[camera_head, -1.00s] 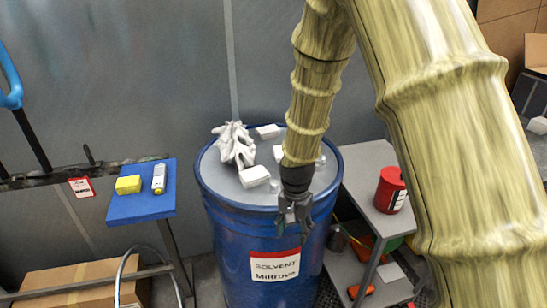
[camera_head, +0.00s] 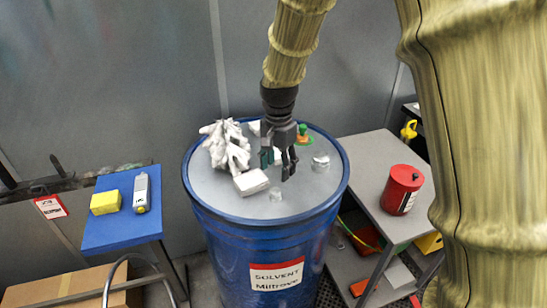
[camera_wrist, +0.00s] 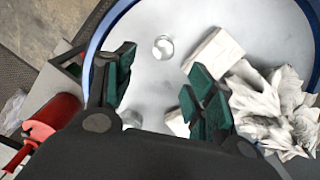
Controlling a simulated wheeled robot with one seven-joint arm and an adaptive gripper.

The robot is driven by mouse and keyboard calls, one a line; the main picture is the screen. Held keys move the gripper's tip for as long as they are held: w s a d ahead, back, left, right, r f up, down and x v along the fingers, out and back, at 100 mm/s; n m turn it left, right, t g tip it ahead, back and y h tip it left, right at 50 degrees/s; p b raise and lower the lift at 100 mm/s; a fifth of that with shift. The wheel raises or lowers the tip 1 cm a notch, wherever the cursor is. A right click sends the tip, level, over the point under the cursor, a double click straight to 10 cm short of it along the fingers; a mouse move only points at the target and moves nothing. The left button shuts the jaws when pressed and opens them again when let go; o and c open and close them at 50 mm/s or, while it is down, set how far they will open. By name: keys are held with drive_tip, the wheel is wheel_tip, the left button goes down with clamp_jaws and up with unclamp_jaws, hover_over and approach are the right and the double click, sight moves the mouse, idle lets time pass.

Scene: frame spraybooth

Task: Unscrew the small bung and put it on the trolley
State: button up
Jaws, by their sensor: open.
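The blue solvent drum (camera_head: 268,236) stands in the middle, its grey lid facing up. A small clear-grey bung (camera_head: 276,193) sits near the lid's front edge; the wrist view shows it as a round cap (camera_wrist: 162,47). A larger silvery cap (camera_head: 320,161) is at the lid's right; in the wrist view my gripper partly hides it. My gripper (camera_head: 281,168) is open and empty, pointing down above the lid, behind the small bung in the head view. In the wrist view the bung lies just beyond the gap between my fingers (camera_wrist: 160,70). The grey two-shelf trolley (camera_head: 352,151) stands right of the drum.
A white rag (camera_head: 226,146) and white blocks (camera_head: 250,182) lie on the lid. A green-orange item (camera_head: 303,134) is at its back. A red can (camera_head: 401,190) takes up the trolley top's right; its left part is free. A blue stand (camera_head: 118,228) holds a yellow block.

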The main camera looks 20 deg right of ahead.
sight(275, 190)
drive_tip(key=shift+a+f+p, duration=0.2)
drive_tip(key=shift+f+p, duration=0.4)
drive_tip(key=shift+f, duration=1.95)
drive_tip(key=shift+a+f+p, duration=0.2)
drive_tip(key=shift+f+p, duration=0.35)
drive_tip(key=shift+f, duration=1.95)
drive_tip(key=shift+w, duration=0.1)
drive_tip(key=c, duration=1.1)
drive_tip(key=o, duration=1.1)
wheel_tip(275, 190, up, 10)
drive_tip(key=b, duration=0.2)
drive_tip(key=shift+r+b, duration=0.2)
drive_tip(key=shift+b, duration=0.1)
drive_tip(key=shift+r, duration=0.15)
drive_tip(key=shift+c, duration=0.2)
